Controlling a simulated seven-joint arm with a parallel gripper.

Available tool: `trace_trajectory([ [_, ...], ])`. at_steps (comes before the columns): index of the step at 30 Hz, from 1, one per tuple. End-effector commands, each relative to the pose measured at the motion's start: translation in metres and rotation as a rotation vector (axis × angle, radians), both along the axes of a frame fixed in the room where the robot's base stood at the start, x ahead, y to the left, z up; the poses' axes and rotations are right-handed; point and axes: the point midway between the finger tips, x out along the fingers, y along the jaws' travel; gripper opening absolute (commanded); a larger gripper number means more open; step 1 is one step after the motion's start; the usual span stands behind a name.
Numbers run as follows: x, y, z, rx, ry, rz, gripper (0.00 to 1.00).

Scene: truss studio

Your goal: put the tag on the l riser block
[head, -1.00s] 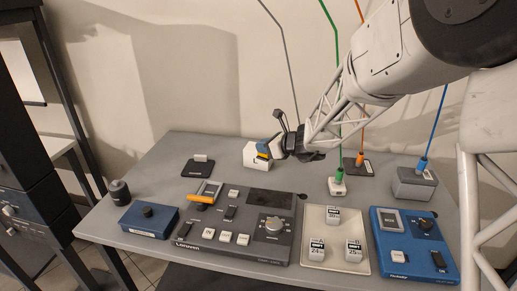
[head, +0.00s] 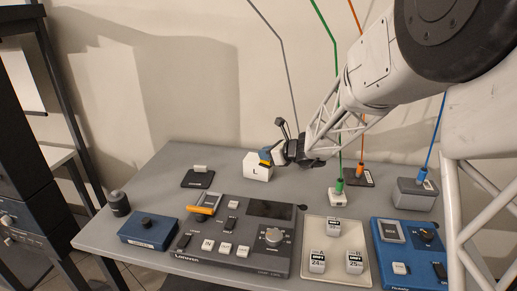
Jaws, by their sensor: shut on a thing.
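The L riser block (head: 257,172) is a white block marked with a dark L, at the back middle of the grey table in the head view. My gripper (head: 271,155) is at its upper right, reaching in from the right. The gripper's fingers are small and partly hidden.
A dark stand (head: 198,178) lies left of the block. Cables with connectors stand to the right, including a green one (head: 339,187). Bare table surrounds the block.

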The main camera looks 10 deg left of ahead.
Motion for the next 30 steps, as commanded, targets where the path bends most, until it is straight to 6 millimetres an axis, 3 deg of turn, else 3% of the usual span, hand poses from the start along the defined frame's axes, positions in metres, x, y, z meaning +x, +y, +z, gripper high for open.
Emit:
trace_trajectory([
  [24,0.098,0.042,-0.011,0.0,0.0,0.001,0.0],
  [30,0.115,0.048,-0.012,0.0,0.0,0.001,0.0],
])
